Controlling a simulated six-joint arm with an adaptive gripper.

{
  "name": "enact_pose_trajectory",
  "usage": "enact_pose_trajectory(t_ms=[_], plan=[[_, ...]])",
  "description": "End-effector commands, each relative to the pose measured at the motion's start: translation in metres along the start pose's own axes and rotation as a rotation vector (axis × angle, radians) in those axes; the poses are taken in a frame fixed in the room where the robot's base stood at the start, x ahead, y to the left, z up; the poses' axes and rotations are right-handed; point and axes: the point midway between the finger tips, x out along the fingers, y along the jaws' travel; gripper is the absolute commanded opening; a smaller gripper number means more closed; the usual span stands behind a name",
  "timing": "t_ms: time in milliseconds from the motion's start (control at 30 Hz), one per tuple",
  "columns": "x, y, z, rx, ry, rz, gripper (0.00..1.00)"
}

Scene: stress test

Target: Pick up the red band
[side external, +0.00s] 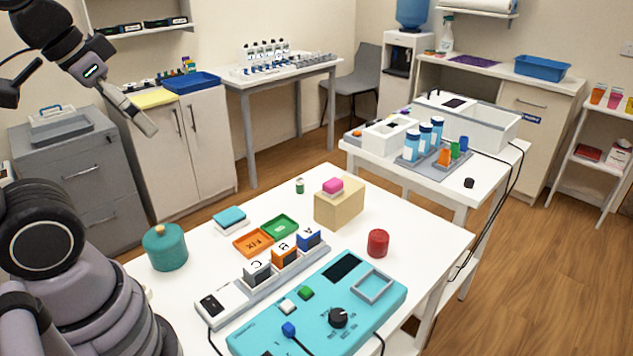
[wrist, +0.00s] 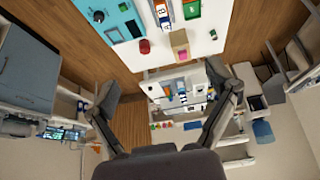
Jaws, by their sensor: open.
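A short red cylinder (side external: 378,243) stands on the white front table, right of the teal console. It is the only red thing on that table; I cannot make out a separate band. It also shows in the wrist view (wrist: 144,46), near the table edge. My gripper (side external: 142,122) is high at the upper left in the side view, well away from the red cylinder. In the wrist view my gripper (wrist: 163,82) has its two fingers spread wide with nothing between them.
The teal console (side external: 320,305) with knob and joystick lies left of the red cylinder. A tan block (side external: 339,206) with a pink piece (side external: 333,185) stands behind it. A teal jar (side external: 165,248) and lettered blocks (side external: 284,254) stand further left. Bare tabletop (side external: 425,232) lies to its right.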

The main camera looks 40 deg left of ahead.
Motion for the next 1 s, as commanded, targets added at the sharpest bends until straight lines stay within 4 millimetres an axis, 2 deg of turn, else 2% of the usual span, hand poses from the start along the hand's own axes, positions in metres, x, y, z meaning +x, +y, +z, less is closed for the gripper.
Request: enact_pose_trajectory(t_ms=[133, 200, 267, 367, 500, 567, 700, 833, 1000], plan=[[0.001, 0.0, -0.001, 0.0, 0.001, 0.0, 0.86], [0.004, 0.0, -0.008, 0.003, 0.006, 0.001, 0.86], [0.011, 0.001, -0.021, 0.008, 0.017, 0.003, 0.86], [0.034, 0.004, -0.056, 0.021, 0.053, 0.008, 0.86], [0.085, 0.013, -0.116, 0.048, 0.134, 0.02, 0.86], [0.11, 0.018, -0.138, 0.059, 0.171, 0.027, 0.86], [0.175, 0.032, -0.18, 0.085, 0.258, 0.045, 0.86], [0.24, 0.048, -0.202, 0.107, 0.339, 0.066, 0.86], [0.325, 0.069, -0.205, 0.131, 0.444, 0.098, 0.86]])
